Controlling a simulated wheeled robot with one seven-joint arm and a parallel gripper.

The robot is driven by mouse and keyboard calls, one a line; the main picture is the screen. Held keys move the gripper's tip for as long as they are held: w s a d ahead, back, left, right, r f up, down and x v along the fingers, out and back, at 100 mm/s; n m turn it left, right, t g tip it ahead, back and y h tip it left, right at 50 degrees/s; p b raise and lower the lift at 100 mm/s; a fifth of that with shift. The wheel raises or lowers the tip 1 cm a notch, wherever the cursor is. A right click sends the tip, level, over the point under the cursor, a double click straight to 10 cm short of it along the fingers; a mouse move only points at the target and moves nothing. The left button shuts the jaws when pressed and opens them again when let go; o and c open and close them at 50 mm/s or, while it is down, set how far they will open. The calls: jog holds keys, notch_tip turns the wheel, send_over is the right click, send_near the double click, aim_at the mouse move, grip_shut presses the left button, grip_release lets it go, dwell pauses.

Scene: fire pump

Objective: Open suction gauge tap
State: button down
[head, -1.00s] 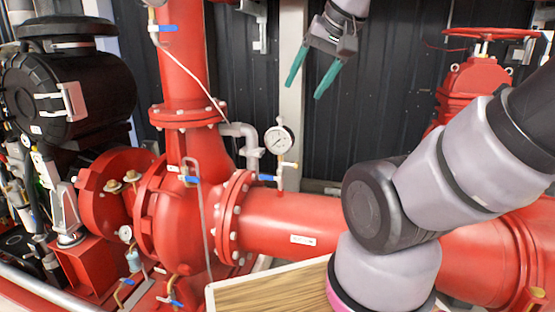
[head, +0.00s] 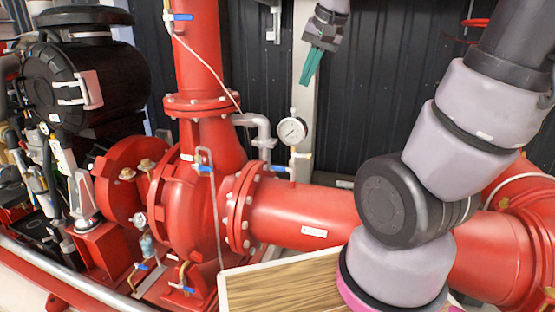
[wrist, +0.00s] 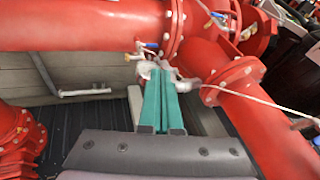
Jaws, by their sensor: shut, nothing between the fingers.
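The round white pressure gauge (head: 293,130) stands on a thin stem above the red horizontal pipe (head: 300,212) in the head view. A small tap with a blue lever (head: 280,168) sits on that stem, just above the pipe. A blue lever (wrist: 152,45) shows near the pipe in the wrist view, beyond the fingertips. My gripper (head: 308,80) is above the gauge, apart from it, with teal fingers pointing down. The fingers (wrist: 161,72) are together and hold nothing in the wrist view. The gauge itself is hard to make out there.
A grey elbow pipe (head: 259,128) runs just left of the gauge. The red vertical pipe (head: 198,70) and pump casing stand farther left. A wood-topped box (head: 280,290) lies in front. A pale post (head: 303,40) and dark wall panels are behind.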

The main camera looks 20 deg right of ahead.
jog(key=w+f+m+g+h, duration=0.1)
jog(key=w+f+g, duration=0.1)
jog(key=w+f, duration=0.75)
jog(key=h, duration=0.3)
send_over(282, 169)
jog(key=s+a, duration=0.1)
jog(key=a, duration=0.2)
notch_tip(282, 169, down, 9)
jog(key=shift+s+a+g, duration=0.15)
jog(key=shift+g, duration=0.15)
jog(key=s+a+x, duration=0.1)
jog(key=x, duration=1.2)
jog(key=shift+f, duration=0.6)
